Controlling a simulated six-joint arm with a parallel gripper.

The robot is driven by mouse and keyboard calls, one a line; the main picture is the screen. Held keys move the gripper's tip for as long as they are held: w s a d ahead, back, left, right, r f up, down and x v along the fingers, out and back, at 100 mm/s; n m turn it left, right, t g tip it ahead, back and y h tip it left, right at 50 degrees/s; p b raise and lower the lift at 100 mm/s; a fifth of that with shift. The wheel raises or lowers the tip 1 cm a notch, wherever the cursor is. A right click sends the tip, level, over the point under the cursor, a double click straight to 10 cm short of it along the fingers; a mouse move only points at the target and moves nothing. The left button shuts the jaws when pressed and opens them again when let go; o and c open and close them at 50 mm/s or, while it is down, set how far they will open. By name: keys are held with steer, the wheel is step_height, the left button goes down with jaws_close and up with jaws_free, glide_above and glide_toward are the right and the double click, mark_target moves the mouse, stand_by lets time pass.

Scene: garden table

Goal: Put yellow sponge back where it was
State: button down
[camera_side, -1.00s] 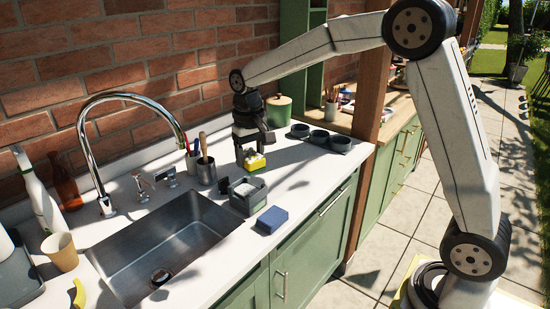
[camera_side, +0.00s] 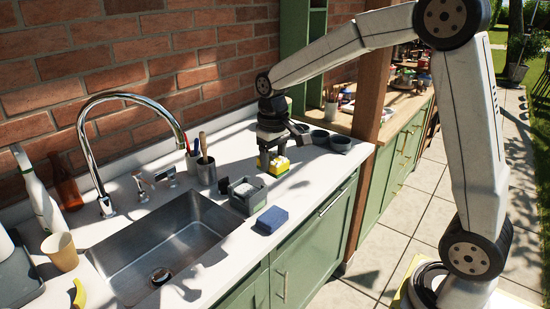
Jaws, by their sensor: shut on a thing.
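The yellow sponge (camera_side: 279,168) is between the jaws of my gripper (camera_side: 272,164), at the far part of the white countertop. My gripper points down and is shut on it, hiding part of it. The sponge is low, at or just above the counter; I cannot tell whether it touches.
A grey box (camera_side: 249,207) with pale contents and a blue block (camera_side: 272,220) stand nearer the front. A utensil cup (camera_side: 206,172) is left of my gripper. The sink (camera_side: 170,245) is at left.

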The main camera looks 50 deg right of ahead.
steer(key=shift+s+d+f+n, duration=0.3)
steer(key=shift+s+d+n, duration=0.2)
steer(key=shift+s+d, duration=0.35)
steer(key=shift+w+d, duration=0.1)
steer(key=shift+w, duration=0.05)
steer(key=w+d+f, duration=0.1)
steer(key=w+f, duration=0.3)
steer(key=w, duration=0.5)
glide_above(248, 191)
steer(key=f, duration=0.5)
steer(key=shift+s, duration=0.3)
steer(key=shift+w+f, duration=0.1)
steer(key=shift+f, duration=0.05)
steer(key=shift+f, duration=0.1)
steer(key=shift+w+f, duration=0.25)
steer(key=shift+f, duration=1.5)
steer(key=shift+f, duration=0.1)
